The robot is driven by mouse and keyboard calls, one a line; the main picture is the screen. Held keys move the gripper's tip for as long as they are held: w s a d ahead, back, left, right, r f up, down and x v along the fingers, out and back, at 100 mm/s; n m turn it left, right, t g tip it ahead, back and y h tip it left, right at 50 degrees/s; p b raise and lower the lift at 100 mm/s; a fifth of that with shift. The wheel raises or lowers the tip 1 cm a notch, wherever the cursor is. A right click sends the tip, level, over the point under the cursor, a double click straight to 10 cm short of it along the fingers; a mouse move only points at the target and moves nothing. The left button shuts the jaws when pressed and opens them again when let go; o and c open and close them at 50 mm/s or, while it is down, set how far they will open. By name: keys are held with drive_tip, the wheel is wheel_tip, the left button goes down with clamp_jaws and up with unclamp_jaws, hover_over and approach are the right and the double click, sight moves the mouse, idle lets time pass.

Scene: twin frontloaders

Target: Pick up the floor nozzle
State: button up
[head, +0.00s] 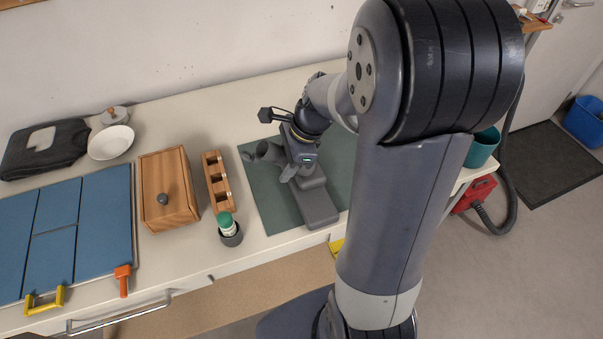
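The floor nozzle (317,205) is a dark grey piece with a long flat foot. It lies on the green mat (262,196) on the white counter. A round grey tube end (264,151) shows at the mat's left side and looks like part of the nozzle, but the join is hidden. My gripper (300,172) reaches down over the nozzle's upper part from behind. A pale grey finger shows against the dark grey shape. The other finger is hard to make out, so I cannot tell whether the fingers touch or hold the nozzle.
Left of the mat stand a wooden block with holes (218,182), a green-capped bottle (226,222) in a grey cup, and a wooden box (166,190). A teal pot (483,147) stands right. A red vacuum cleaner (476,194) with a black hose is on the floor.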

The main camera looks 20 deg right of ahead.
clamp_jaws()
drive_tip(key=shift+r, duration=0.1)
idle(0.3)
